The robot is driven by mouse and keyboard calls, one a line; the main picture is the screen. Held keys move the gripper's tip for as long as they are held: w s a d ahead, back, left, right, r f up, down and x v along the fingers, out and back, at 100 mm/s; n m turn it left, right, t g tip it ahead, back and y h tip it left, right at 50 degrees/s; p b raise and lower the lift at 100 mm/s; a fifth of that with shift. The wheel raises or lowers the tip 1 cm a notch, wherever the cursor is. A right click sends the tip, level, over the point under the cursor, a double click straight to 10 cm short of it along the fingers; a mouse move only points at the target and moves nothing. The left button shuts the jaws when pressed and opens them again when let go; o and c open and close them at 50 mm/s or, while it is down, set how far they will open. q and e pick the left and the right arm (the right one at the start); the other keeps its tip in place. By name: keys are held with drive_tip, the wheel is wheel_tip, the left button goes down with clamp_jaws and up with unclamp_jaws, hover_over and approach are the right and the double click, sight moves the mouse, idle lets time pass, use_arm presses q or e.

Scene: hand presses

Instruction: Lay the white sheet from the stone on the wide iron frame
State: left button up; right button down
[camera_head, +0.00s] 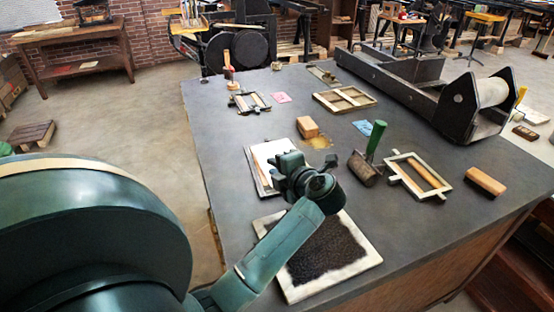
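A white sheet (268,154) shows left of my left gripper, lying on a flat pale-edged piece at the table's left side; the gripper covers much of it. My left gripper (305,178) is over the sheet's right side. Its fingertips cannot be made out, so its opening and any contact are unclear. A pale slab (364,264) with a rough black patch lies nearer, partly under my arm. I cannot tell which piece is the stone. A pale rectangular frame (398,172) with a wooden bar lies to the right; a wider, divided frame (345,99) lies farther back. My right gripper is not in view.
A green-handled roller (374,145) stands between gripper and right frame. A wooden block (307,127) sits behind the gripper, another (486,181) at the right. A large press (400,84) fills the back right. The table's left middle (222,130) is clear.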

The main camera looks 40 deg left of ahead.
use_arm(q)
wheel_tip(320, 180, up, 7)
drive_tip(key=d, duration=0.2)
drive_tip(key=shift+s+d, duration=0.35)
drive_tip(key=shift+s, duration=0.1)
drive_tip(key=shift+d, duration=0.1)
